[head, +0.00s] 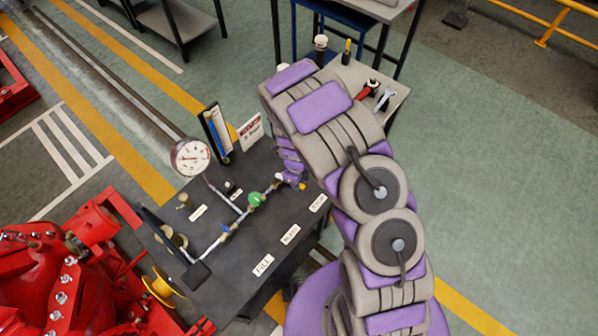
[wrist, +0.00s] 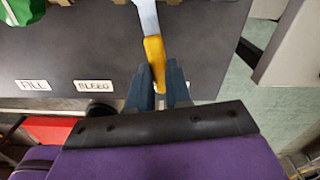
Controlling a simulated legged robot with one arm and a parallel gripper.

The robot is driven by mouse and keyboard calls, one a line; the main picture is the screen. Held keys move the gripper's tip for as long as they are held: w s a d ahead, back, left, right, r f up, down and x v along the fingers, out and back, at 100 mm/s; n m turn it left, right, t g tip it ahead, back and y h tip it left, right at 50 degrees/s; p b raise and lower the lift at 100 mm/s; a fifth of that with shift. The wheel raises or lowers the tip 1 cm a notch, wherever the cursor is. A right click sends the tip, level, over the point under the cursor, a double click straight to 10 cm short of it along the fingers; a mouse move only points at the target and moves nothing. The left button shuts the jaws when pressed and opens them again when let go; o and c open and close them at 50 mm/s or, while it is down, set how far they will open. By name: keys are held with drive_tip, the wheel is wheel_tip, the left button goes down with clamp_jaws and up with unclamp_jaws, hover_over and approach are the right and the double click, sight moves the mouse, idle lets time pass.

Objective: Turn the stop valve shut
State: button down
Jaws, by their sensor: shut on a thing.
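The stop valve's yellow lever handle (wrist: 153,50) points toward me in the wrist view, with a pale metal shank running up from it. My gripper (wrist: 159,82) is shut on the near end of this handle, one dark blue finger on each side. In the head view my gripper (head: 292,176) is at the right end of the pipe run on the dark bench, and a bit of yellow (head: 302,186) shows beside it. The valve body is mostly hidden by my arm there.
A green valve (head: 255,198) and a blue-handled valve (head: 224,228) sit along the same pipe. A pressure gauge (head: 190,157) stands behind it. Labels FILL (wrist: 33,85) and BLEED (wrist: 93,86) lie on the bench top. A side table (head: 392,95) with tools stands behind my arm.

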drive_tip(key=shift+s+a+r+m+p, duration=0.1)
drive_tip(key=shift+s+a+m+p, duration=0.2)
drive_tip(key=shift+m+p, duration=0.3)
drive_tip(key=shift+s+a+r+m+p, duration=0.15)
drive_tip(key=shift+a+m+p, duration=0.15)
drive_tip(key=shift+m+p, duration=0.3)
drive_tip(key=shift+f, duration=0.1)
drive_tip(key=c, duration=1.5)
unclamp_jaws()
drive_tip(key=o, duration=0.5)
drive_tip(key=shift+s+a+f, duration=0.1)
drive_tip(key=shift+a, duration=0.05)
drive_tip(key=shift+c, duration=0.2)
